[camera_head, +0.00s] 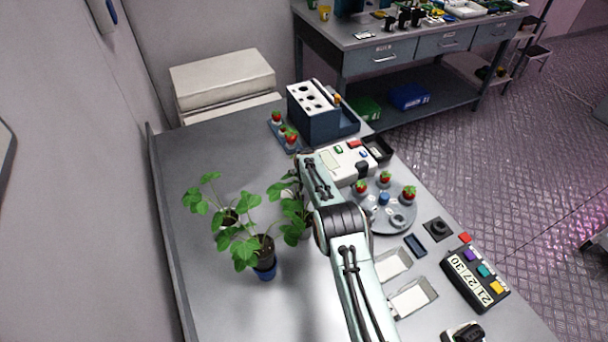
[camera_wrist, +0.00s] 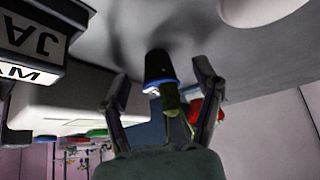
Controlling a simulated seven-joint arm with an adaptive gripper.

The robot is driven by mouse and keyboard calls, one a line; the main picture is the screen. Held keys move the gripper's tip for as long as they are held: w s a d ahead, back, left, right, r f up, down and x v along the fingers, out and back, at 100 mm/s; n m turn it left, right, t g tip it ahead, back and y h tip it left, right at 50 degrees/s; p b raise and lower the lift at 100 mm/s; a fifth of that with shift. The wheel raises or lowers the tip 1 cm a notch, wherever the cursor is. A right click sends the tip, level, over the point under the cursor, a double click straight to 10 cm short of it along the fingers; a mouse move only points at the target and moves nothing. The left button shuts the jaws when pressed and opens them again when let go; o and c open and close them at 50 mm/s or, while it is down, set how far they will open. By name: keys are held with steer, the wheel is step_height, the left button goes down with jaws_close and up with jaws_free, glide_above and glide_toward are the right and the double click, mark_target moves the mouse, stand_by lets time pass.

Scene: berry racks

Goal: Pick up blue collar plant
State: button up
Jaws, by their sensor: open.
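The blue collar plant (camera_head: 263,250) stands upright on the grey bench in the head view, left of my arm. It has broad green leaves and a dark pot with a blue band (camera_head: 264,272) near the bottom. My gripper (camera_wrist: 160,73) is open in the wrist view, its two fingers apart. A dark cylinder with a blue rim (camera_wrist: 158,66) and an olive piece below it show between the fingers. In the head view, my gripper's fingertips cannot be made out clearly; my arm lies right of the plant.
A second plant (camera_head: 229,216) stands behind it. Another (camera_head: 296,214) is partly hidden by my arm. A round plate with strawberries (camera_head: 387,222), a white device (camera_head: 347,160) and white trays (camera_head: 411,298) lie to the right. The bench's left and front left are clear.

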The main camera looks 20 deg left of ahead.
steer(key=c, duration=1.1)
